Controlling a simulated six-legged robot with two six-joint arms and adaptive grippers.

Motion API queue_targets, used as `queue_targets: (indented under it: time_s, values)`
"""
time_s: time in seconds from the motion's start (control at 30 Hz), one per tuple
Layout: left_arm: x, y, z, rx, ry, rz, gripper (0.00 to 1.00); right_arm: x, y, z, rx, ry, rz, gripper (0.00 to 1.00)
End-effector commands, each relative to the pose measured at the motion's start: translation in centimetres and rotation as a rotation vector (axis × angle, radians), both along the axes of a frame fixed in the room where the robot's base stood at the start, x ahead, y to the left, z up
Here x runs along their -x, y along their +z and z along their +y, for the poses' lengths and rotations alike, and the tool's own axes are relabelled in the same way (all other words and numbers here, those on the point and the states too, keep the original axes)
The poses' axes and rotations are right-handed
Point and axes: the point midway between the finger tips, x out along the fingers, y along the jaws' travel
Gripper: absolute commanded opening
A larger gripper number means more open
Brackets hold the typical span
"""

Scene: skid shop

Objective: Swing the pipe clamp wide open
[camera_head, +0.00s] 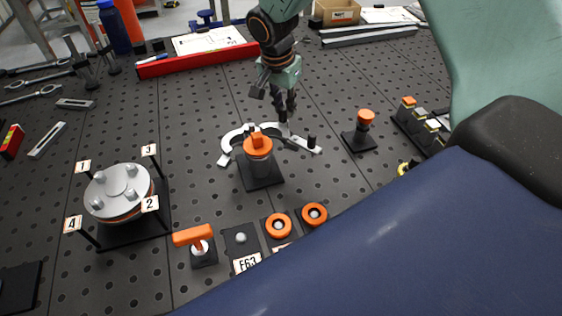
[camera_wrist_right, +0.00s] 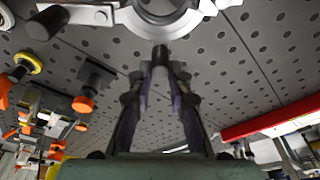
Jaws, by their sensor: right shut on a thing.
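My right gripper (camera_head: 286,108) comes down from above at the back of the clamp and is shut on a dark upright peg there. In the right wrist view the fingertips (camera_wrist_right: 160,68) meet around this black peg (camera_wrist_right: 160,54), just beside the curved clamp body (camera_wrist_right: 150,24). The black knob also shows there (camera_wrist_right: 46,22). My left gripper is not in view.
A short post with an orange knob (camera_head: 365,119) stands to the right. A round numbered fixture (camera_head: 118,192) stands at left. Orange rings (camera_head: 278,226) and an orange T-handle (camera_head: 194,236) are in front. A red rail (camera_head: 195,60) lies behind. The perforated bench between is mostly clear.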

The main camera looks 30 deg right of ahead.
Motion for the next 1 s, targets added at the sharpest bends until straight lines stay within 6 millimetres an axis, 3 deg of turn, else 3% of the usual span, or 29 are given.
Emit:
queue_targets:
  time_s: [1.0]
  values:
    - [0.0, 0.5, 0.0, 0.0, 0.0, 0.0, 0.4, -2.2, 0.1, -0.1, -0.002, -0.002, -0.007, 0.01]
